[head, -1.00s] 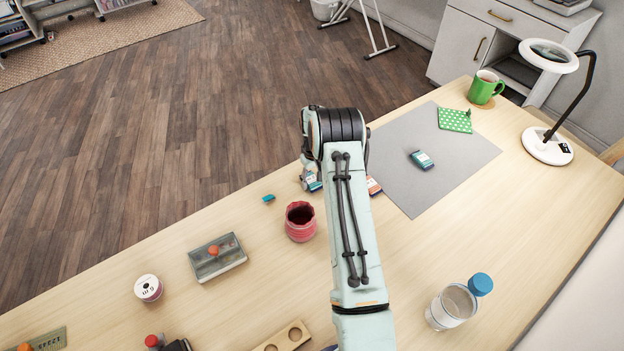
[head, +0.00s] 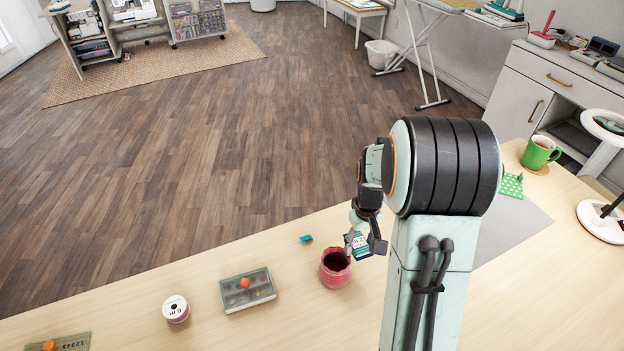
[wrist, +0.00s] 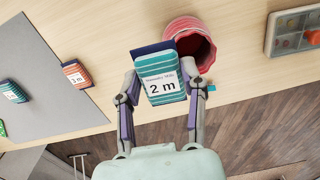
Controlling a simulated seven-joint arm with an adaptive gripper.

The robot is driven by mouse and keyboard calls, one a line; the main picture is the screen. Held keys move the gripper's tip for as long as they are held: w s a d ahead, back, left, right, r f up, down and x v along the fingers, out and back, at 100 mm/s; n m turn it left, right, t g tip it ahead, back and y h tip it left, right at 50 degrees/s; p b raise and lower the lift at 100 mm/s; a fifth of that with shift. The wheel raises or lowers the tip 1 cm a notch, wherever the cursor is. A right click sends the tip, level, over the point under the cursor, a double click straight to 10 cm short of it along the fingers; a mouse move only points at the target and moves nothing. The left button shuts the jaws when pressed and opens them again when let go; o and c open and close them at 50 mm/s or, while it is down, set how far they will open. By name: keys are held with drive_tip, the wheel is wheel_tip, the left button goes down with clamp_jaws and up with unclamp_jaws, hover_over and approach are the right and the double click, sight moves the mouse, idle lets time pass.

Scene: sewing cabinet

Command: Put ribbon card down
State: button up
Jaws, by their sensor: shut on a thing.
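My gripper (head: 366,244) is shut on a teal striped ribbon card (wrist: 160,88) with a white "2 m" label. The wrist view shows the card between the two fingers (wrist: 160,90). In the head view, the held card (head: 357,245) is beside the upper right edge of the red ribbed pot (head: 335,274). In the wrist view the card overlaps part of the pot (wrist: 190,27); I cannot tell whether they touch. An orange ribbon card (wrist: 77,75) lies by the grey mat's edge, and another teal card (wrist: 13,92) lies on the mat (wrist: 50,110).
A clear-lidded box (head: 247,291), a ribbon spool (head: 176,309) and a small teal piece (head: 305,239) lie on the table left of my arm. A green mug (head: 540,153), green dotted cloth (head: 511,187) and lamp (head: 600,220) are at right. My arm hides much of the mat.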

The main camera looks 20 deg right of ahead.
drive_tip(key=shift+a+r, duration=0.1)
drive_tip(key=shift+a, duration=0.2)
drive_tip(key=w+a+r+n, duration=0.2)
drive_tip(key=w+a+r, duration=0.3)
drive_tip(key=a, duration=0.1)
drive_tip(key=s+a+r+m, duration=0.1)
drive_tip(key=s+a+r, duration=0.1)
drive_tip(key=a+r, duration=0.8)
drive_tip(key=shift+s+r, duration=0.3)
drive_tip(key=shift+r, duration=0.2)
